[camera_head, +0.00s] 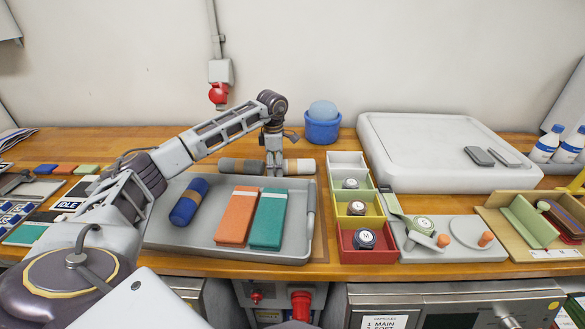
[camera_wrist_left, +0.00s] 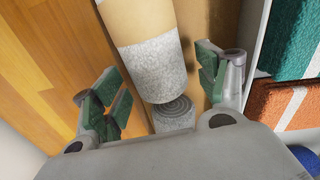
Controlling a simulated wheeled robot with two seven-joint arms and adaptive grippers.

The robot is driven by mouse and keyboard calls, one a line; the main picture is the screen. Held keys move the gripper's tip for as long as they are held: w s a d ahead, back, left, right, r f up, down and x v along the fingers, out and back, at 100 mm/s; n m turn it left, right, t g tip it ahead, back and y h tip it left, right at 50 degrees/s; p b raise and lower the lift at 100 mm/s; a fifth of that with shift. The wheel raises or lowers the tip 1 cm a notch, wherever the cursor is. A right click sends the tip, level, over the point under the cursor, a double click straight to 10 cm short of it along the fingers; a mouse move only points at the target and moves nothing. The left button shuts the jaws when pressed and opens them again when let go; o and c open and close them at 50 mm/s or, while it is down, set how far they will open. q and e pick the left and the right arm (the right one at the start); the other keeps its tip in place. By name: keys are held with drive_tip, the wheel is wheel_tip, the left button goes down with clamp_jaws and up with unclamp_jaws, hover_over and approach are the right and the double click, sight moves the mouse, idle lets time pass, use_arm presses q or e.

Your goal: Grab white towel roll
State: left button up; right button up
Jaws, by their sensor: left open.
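Two rolled towels lie end to end behind the grey tray in the head view, a left roll (camera_head: 238,165) and a right roll (camera_head: 301,166). In the left wrist view, the right roll (camera_wrist_left: 158,67) is speckled whitish with a tan band. The spiral end of the left roll (camera_wrist_left: 175,117) shows just below it. My left gripper (camera_head: 274,171) points down between the two rolls and hides the gap. Its open green-padded fingers (camera_wrist_left: 165,95) stand either side of the rolls' facing ends, with nothing gripped. My right gripper is out of view.
The grey tray (camera_head: 312,215) holds a blue roll (camera_head: 188,202), an orange towel (camera_head: 237,216) and a teal towel (camera_head: 268,220). A blue pot (camera_head: 322,130) stands behind right. Colored bins (camera_head: 368,256) and a large white slab (camera_head: 430,145) lie to the right.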

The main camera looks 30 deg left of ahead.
use_arm(q)
drive_tip(key=shift+f, duration=0.7)
drive_tip(key=c, duration=1.1)
drive_tip(key=shift+r, duration=0.2)
drive_tip(key=shift+c, duration=0.2)
drive_tip(key=shift+r, duration=4.85)
